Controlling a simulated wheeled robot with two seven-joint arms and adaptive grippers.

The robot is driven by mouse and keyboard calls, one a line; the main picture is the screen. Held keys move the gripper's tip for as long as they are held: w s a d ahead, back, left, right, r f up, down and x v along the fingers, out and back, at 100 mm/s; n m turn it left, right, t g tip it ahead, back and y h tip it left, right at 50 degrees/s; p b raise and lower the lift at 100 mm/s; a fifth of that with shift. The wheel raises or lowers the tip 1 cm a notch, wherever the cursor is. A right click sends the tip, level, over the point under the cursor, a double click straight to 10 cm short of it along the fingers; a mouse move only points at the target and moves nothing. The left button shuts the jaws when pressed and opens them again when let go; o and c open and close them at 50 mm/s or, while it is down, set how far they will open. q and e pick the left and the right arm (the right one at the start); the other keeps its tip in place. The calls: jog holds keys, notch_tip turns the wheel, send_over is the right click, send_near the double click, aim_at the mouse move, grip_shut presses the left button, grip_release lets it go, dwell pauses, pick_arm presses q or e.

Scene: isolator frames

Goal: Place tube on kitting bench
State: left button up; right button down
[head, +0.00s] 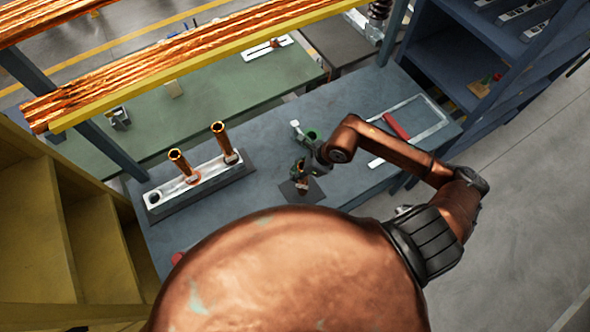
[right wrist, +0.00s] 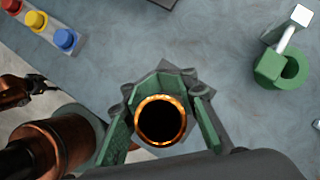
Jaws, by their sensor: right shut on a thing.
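The blue-grey bench (head: 262,205) runs across the middle of the head view. My right gripper (head: 304,171) is over it, near a dark square pad (head: 314,193). In the right wrist view its green-padded fingers (right wrist: 160,118) are shut around a copper tube (right wrist: 160,138), seen end-on with a dark bore. Whether the tube's lower end touches the pad is hidden. A pale rack (head: 208,172) to the left holds two upright copper tubes (head: 178,163) (head: 222,140). The rack's left hole (head: 154,197) is empty.
A green ring holder (right wrist: 292,72) with a white block stands near the gripper. A red bar (head: 396,126) lies by a white frame at the right. A strip with red, yellow and blue buttons (right wrist: 36,20) shows in the wrist view. Yellow shelving (head: 92,235) stands left, blue shelving (head: 440,70) right.

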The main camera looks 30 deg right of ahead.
jog(key=c, duration=1.5)
grip_release()
jog(key=shift+c, duration=0.2)
jog(key=b+v, duration=0.1)
jog(key=v, duration=1.1)
jog(key=shift+b, duration=0.35)
